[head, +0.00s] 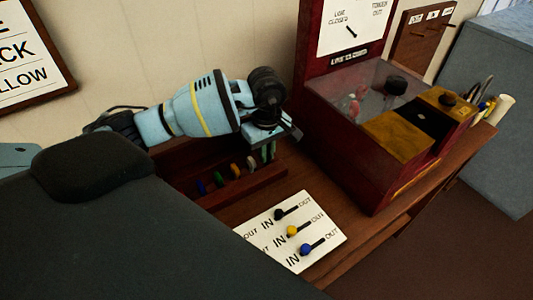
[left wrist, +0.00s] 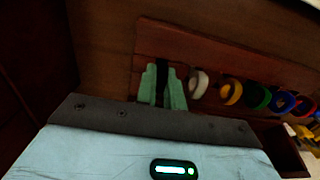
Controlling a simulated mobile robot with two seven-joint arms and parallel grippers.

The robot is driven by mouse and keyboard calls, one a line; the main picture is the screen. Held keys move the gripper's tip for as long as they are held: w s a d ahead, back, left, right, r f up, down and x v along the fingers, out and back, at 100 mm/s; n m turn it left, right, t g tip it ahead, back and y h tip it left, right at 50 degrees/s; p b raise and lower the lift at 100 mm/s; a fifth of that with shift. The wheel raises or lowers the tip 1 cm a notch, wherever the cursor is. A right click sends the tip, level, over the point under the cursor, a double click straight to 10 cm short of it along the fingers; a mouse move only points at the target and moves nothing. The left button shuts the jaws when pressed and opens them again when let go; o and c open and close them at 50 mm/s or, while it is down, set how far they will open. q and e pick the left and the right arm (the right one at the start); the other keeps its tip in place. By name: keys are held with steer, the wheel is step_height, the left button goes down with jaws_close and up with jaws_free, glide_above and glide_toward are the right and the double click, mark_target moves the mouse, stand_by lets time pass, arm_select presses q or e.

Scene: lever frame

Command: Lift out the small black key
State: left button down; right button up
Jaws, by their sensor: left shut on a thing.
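My left gripper (head: 268,151) reaches down over the right end of a dark red rack (head: 228,190) in the head view. In the left wrist view its two pale green fingers (left wrist: 162,88) are shut on a narrow black piece (left wrist: 161,72), which looks like the small black key. The key's lower part is hidden by the fingers, and I cannot tell whether it is still seated in the rack. Beside it in the rack stand a white key (left wrist: 199,84), a yellow key (left wrist: 231,92), a green key (left wrist: 257,96) and a blue key (left wrist: 283,102). My right gripper is not in view.
A white card (head: 272,240) with black, yellow and blue knobs lies on the wooden table in front of the rack. A dark red cabinet (head: 345,155) with a clear cover stands close on the right. A wall is behind.

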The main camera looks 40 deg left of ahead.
arm_select(q)
steer(key=shift+r, duration=0.6)
step_height(320, 180, up, 2)
steer(key=shift+r, duration=0.15)
steer(key=s+d+b, duration=0.1)
steer(key=s+d, duration=0.1)
steer(key=d, duration=0.5)
steer(key=s+d+r+b, duration=0.1)
steer(key=s+d, duration=0.2)
steer(key=d, duration=0.5)
steer(key=shift+s+r, duration=0.15)
steer(key=shift+s, duration=0.2)
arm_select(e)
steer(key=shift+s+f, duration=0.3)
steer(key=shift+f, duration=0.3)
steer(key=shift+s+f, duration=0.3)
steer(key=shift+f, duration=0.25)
